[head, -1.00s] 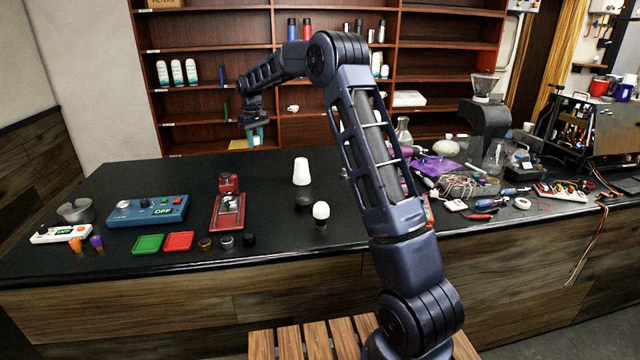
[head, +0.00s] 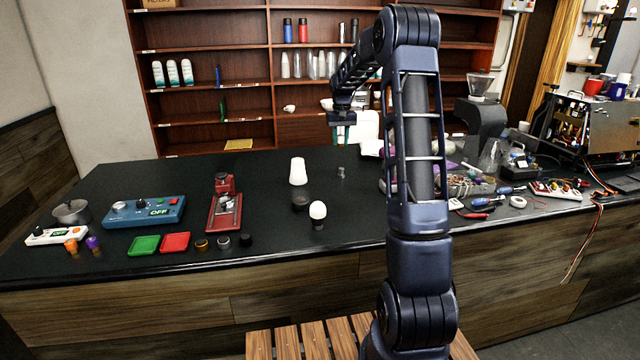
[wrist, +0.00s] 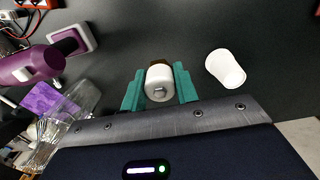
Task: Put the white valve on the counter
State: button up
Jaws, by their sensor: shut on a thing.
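The white valve (wrist: 159,84) is a short white cylinder with a grey metal centre, seen end-on in the wrist view. My gripper (wrist: 160,88) is shut on it, with one teal finger on each side. In the head view my gripper (head: 342,120) hangs over the back part of the black counter (head: 130,178), right of the white cup. The valve is hard to make out there. From these views I cannot tell how far it is above the counter.
A white cup (head: 298,172) stands nearby; it also shows in the wrist view (wrist: 226,68). A small grey piece (head: 341,172) and a white-topped knob (head: 318,211) are on the counter. Purple items and tools crowd the right. The back left counter is clear.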

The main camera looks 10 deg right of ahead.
aim_at(339, 190)
notch_tip(339, 190, down, 20)
jog(key=shift+r, duration=0.1)
dwell(0.5)
jog(key=o, duration=1.1)
jog(key=shift+f, duration=0.2)
jog(key=shift+c, duration=0.2)
